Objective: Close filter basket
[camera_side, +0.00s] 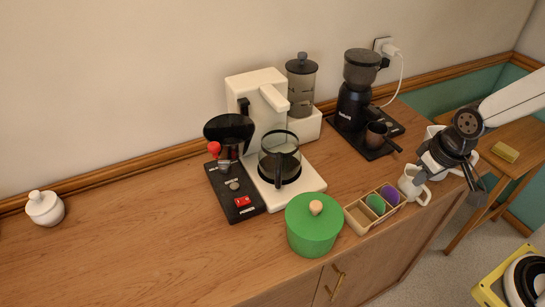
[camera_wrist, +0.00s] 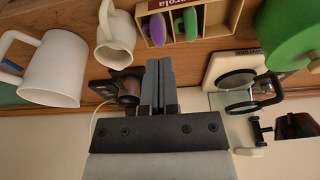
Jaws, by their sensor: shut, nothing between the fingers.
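The black filter basket (camera_side: 229,130) is at the left side of the white coffee maker (camera_side: 257,92) in the side view, swung out away from the spot above the glass carafe (camera_side: 280,160). The carafe stands on the white base under the machine's arm. In the wrist view, a dark shape at the lower right (camera_wrist: 296,126) looks like the basket, partly cut off by the frame edge; the carafe (camera_wrist: 237,86) is left of it. My gripper (camera_side: 478,184) is at the far right by the counter edge, well apart from the basket. Its fingers (camera_wrist: 159,70) are together and empty.
A green lidded pot (camera_side: 314,226), a divided box with capsules (camera_side: 354,217) and white mugs (camera_side: 412,184) stand between my gripper and the coffee maker. A black grinder (camera_side: 357,95) is behind. A black scale (camera_side: 237,196) lies in front of the basket. The left counter is mostly clear.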

